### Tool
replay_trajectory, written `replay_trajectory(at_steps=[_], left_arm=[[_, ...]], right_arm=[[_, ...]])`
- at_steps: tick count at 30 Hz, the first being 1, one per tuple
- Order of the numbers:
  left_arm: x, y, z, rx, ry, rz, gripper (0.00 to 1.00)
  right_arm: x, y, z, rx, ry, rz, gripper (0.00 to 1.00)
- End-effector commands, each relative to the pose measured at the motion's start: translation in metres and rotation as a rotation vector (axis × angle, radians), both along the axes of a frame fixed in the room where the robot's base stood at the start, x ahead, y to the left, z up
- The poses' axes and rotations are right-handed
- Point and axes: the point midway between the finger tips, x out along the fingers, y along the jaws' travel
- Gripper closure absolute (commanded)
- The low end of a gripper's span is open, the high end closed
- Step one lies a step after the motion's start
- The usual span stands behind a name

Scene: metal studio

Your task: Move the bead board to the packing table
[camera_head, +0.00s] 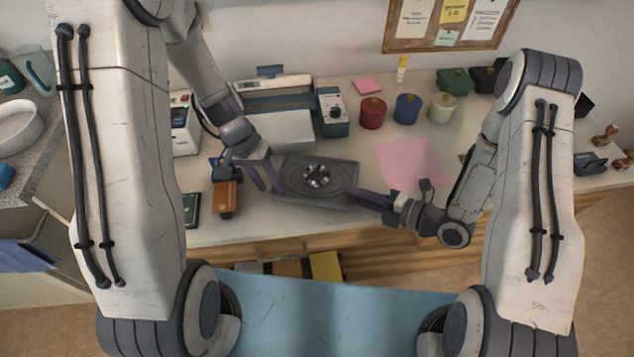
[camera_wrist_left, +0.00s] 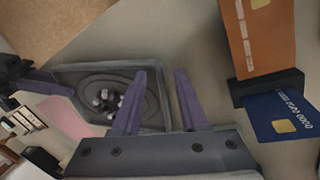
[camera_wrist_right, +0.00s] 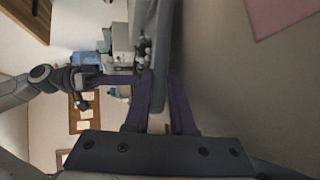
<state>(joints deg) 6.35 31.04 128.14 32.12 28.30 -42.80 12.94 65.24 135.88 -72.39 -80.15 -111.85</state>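The bead board (camera_head: 290,189) is a flat dark grey tray with ring grooves and a cluster of shiny beads in its middle. It is at the middle of the white-topped counter in the head view and also shows in the left wrist view (camera_wrist_left: 75,75). My left gripper (camera_head: 267,178) is at its left edge with fingers apart (camera_wrist_left: 168,75); I cannot tell if they touch it. My right gripper (camera_head: 368,200) is at its right edge. In the right wrist view, its fingers (camera_wrist_right: 161,80) sit close on both sides of the board, seen edge-on (camera_wrist_right: 160,50).
An orange card in a dark holder (camera_head: 225,195) stands close left of my left gripper. A pink sheet (camera_head: 410,163) lies right of the board. Behind are a blue-white machine (camera_head: 275,130), a small device (camera_head: 333,112) and red (camera_head: 372,114), blue (camera_head: 407,110) and cream pots (camera_head: 442,108).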

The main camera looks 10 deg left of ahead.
Motion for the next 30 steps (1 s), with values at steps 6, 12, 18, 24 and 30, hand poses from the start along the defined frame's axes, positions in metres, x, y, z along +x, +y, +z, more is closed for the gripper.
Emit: replay_trajectory(at_steps=[6, 12, 18, 24, 30], left_arm=[[0.002, 0.009, 0.032, 0.002, -0.009, 0.000, 0.58], [0.002, 0.015, 0.057, 0.003, -0.009, 0.000, 0.58], [0.001, 0.016, 0.066, 0.003, -0.005, -0.002, 0.58], [0.002, 0.013, 0.066, 0.004, -0.004, -0.006, 0.58], [0.002, 0.013, 0.067, 0.003, -0.005, -0.006, 0.58]], right_arm=[[-0.002, 0.000, -0.015, -0.032, 0.019, 0.006, 0.47], [-0.002, 0.000, -0.015, -0.032, 0.019, 0.006, 0.47], [-0.002, -0.004, -0.014, -0.032, 0.018, 0.001, 0.47], [-0.011, -0.028, -0.006, -0.024, 0.016, -0.015, 0.47], [-0.024, -0.053, 0.008, -0.013, 0.006, -0.017, 0.47]])
